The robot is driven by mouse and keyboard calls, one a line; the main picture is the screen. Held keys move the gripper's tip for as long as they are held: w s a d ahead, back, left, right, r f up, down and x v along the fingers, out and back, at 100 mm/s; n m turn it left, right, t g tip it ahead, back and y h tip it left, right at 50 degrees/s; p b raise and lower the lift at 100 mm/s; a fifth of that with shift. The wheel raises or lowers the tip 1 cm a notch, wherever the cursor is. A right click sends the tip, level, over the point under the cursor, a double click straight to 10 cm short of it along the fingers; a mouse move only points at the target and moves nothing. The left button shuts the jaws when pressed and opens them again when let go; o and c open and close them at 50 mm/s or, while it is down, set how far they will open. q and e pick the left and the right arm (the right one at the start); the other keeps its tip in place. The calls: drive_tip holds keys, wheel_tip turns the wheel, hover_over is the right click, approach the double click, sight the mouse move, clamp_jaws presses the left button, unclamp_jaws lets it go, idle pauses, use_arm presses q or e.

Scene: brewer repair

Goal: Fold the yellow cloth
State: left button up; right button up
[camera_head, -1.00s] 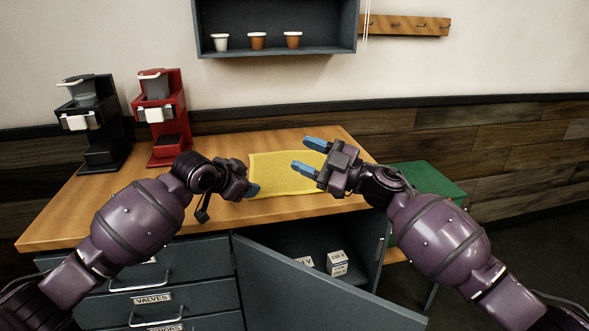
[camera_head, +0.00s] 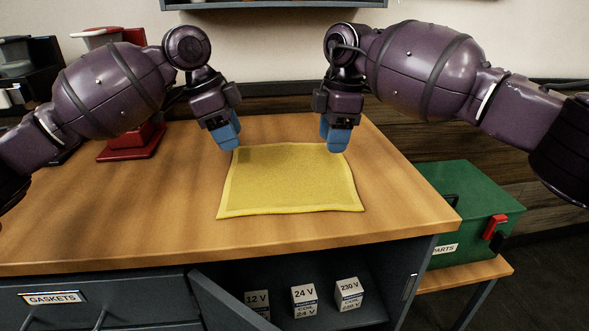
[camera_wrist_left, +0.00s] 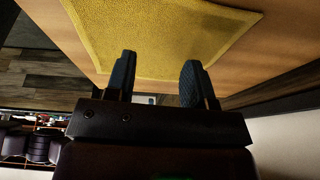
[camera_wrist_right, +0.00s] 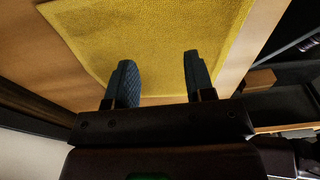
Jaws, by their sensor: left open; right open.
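The yellow cloth (camera_head: 290,182) lies flat and spread out on the wooden counter. My left gripper (camera_head: 229,143) points down at its far left corner, and my right gripper (camera_head: 335,146) points down at its far right corner. Both are open with nothing between the fingers. In the left wrist view the cloth (camera_wrist_left: 165,35) lies beyond the open fingers (camera_wrist_left: 157,75). In the right wrist view the cloth (camera_wrist_right: 150,45) also lies beyond the open fingers (camera_wrist_right: 158,75). I cannot tell whether any fingertip touches the cloth.
The wooden counter (camera_head: 120,220) is clear in front and left of the cloth. A red brewer (camera_head: 132,143) and a black brewer (camera_head: 30,85) stand at the back left, partly hidden by my arm. A green parts box (camera_head: 470,205) sits lower right. The cabinet below stands open with several labelled boxes (camera_head: 304,299).

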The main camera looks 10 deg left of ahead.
sight(236, 177)
use_arm(q)
drive_tip(key=shift+a+f, duration=0.15)
drive_tip(key=shift+f, duration=1.7)
drive_tip(key=shift+a+f, duration=0.1)
drive_tip(key=shift+f, duration=1.75)
use_arm(e)
drive_tip(key=shift+m+t+h, duration=0.3)
drive_tip(key=shift+m+h, duration=0.2)
drive_tip(key=shift+h, duration=0.1)
drive_tip(key=shift+w+d+f, duration=0.25)
drive_tip(key=shift+w+f, duration=0.05)
drive_tip(key=shift+f, duration=0.8)
drive_tip(key=shift+w+d+f, duration=0.25)
drive_tip(key=shift+w+f, duration=0.05)
drive_tip(key=shift+f, duration=0.85)
drive_tip(key=shift+w+d+f, duration=0.25)
drive_tip(key=shift+w+f, duration=0.05)
drive_tip(key=shift+f, duration=0.8)
use_arm(q)
drive_tip(key=shift+g, duration=0.3)
use_arm(e)
drive_tip(key=shift+f, duration=0.1)
use_arm(q)
drive_tip(key=shift+f, duration=0.2)
use_arm(e)
drive_tip(key=shift+f, duration=0.15)
use_arm(q)
drive_tip(key=shift+c, duration=0.3)
use_arm(e)
drive_tip(key=shift+c, duration=0.3)
